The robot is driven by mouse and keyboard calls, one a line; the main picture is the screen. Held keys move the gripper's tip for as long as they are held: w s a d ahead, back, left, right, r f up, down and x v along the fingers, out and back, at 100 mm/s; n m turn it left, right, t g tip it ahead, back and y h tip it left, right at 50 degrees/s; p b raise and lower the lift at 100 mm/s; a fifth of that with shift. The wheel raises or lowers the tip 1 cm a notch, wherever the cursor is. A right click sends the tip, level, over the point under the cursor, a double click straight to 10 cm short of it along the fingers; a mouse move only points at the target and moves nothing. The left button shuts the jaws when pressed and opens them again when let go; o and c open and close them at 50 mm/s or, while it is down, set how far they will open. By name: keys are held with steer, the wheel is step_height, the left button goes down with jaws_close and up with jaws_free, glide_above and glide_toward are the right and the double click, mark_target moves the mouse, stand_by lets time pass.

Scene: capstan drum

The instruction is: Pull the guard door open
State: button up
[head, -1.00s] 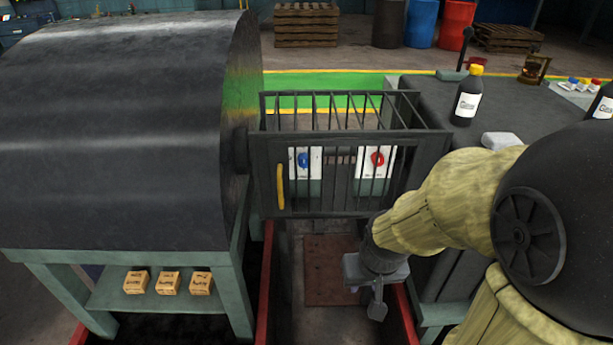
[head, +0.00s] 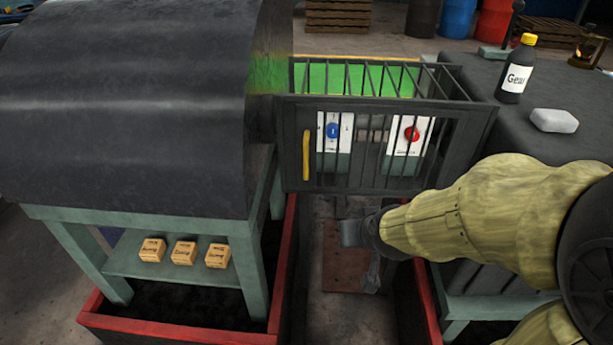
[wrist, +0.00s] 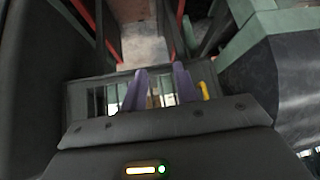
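The guard door (head: 360,165) is a dark barred panel on the front of a cage beside the big drum. It looks shut. Its yellow upright handle (head: 306,155) is at the door's left side. In the wrist view the handle (wrist: 203,91) shows just right of the fingers. My gripper (head: 368,268) is low in front of the door, below and right of the handle, and does not touch it. In the wrist view my gripper's two purple fingers (wrist: 158,78) stand apart with nothing between them.
A large dark drum (head: 130,110) on a green stand fills the left. Blue and red buttons on white plates (head: 333,131) show behind the bars. A dark bench (head: 540,100) at right holds a bottle (head: 516,75) and a pale block (head: 554,121). Red-edged trays flank the floor gap.

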steer(key=w+a+r+t+y+b, duration=0.1)
steer(key=w+a+r+t+b, duration=0.1)
steer(key=a+t+b, duration=0.6)
steer(key=w+t+b, duration=0.1)
steer(key=t+b, duration=0.1)
steer(key=b, duration=0.3)
steer(key=shift+a+r+y, duration=0.3)
steer(key=shift+a+r, duration=0.05)
steer(key=shift+a, duration=0.05)
steer(key=shift+w, duration=0.1)
steer(key=p, duration=1.4)
glide_toward(306, 161)
steer(key=w, duration=0.5)
steer(key=w+a+p, duration=0.1)
steer(key=w, duration=0.4)
steer(key=shift+w+a+p, duration=0.3)
steer(key=shift+p, duration=0.05)
steer(key=shift+c, duration=0.2)
